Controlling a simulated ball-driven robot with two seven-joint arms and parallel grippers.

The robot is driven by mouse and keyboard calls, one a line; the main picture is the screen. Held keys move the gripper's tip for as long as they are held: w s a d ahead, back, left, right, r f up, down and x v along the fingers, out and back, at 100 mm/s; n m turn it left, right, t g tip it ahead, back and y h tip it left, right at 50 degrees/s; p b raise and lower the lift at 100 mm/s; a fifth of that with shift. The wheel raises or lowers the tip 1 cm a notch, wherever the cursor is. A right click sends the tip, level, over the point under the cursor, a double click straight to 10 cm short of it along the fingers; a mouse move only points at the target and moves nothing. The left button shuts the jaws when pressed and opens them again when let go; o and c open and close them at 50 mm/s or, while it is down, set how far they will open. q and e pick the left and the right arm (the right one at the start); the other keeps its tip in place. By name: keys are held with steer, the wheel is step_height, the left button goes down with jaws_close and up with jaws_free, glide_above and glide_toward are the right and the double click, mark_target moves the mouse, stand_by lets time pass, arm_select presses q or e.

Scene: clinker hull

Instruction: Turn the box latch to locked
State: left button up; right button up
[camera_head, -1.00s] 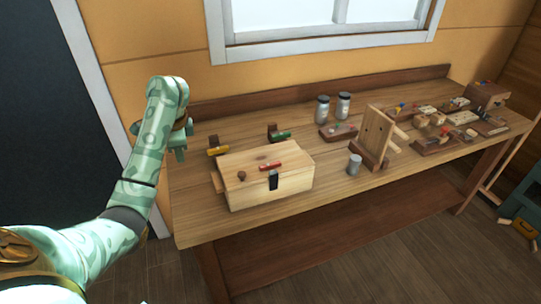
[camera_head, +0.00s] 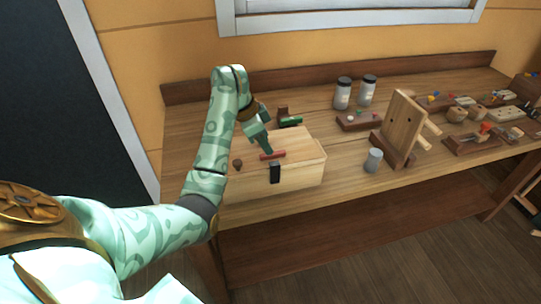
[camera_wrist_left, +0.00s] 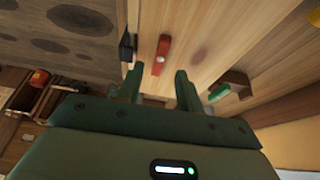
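The wooden box (camera_head: 303,172) stands on the bench with its lid down. A red bar (camera_head: 274,155), the latch handle as it appears, lies on the lid, roughly along the front edge. A black piece (camera_head: 275,174) sits at the box's front edge below it. My left gripper (camera_head: 267,149) is over the lid, close to the red bar. In the left wrist view the left gripper (camera_wrist_left: 157,83) has its fingers apart with nothing between them; the red bar (camera_wrist_left: 161,54) lies just ahead of the gap. Whether they touch cannot be told. My right gripper is not in view.
A grey cylinder (camera_head: 373,160) and an upright wooden board (camera_head: 402,125) stand right of the box. Two jars (camera_head: 343,93) stand behind.

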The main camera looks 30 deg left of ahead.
mark_target(273, 155)
arm_select(q)
steer(key=x, duration=0.3)
steer(key=shift+s+b, duration=0.15)
steer(key=shift+b, duration=0.2)
steer(key=shift+w+d+f, duration=0.1)
steer(key=shift+w+f, duration=0.1)
steer(key=shift+f, duration=0.2)
jaws_close()
